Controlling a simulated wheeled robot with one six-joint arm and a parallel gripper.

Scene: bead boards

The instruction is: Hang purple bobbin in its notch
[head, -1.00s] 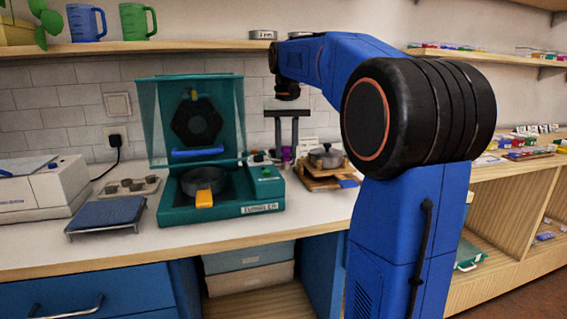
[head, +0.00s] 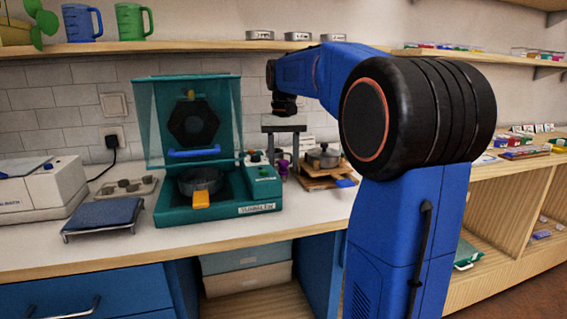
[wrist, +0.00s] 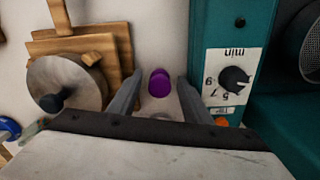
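The purple bobbin (wrist: 159,83) shows in the wrist view between the two grey fingers of my gripper (wrist: 160,82), with a gap on each side. In the head view the purple bobbin (head: 283,168) is small, near the counter between the teal machine and the wooden boards. My gripper (head: 284,158) is open and points down there. The fingers look apart from the bobbin; their exact height relative to it is hard to tell. I cannot make out its notch.
A teal machine (head: 218,212) with a raised lid stands close left of the gripper; its dial (wrist: 235,79) shows in the wrist view. Wooden boards with a round metal weight (head: 324,156) stand close right. A blue-topped stand (head: 104,214) is farther left. The front counter is clear.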

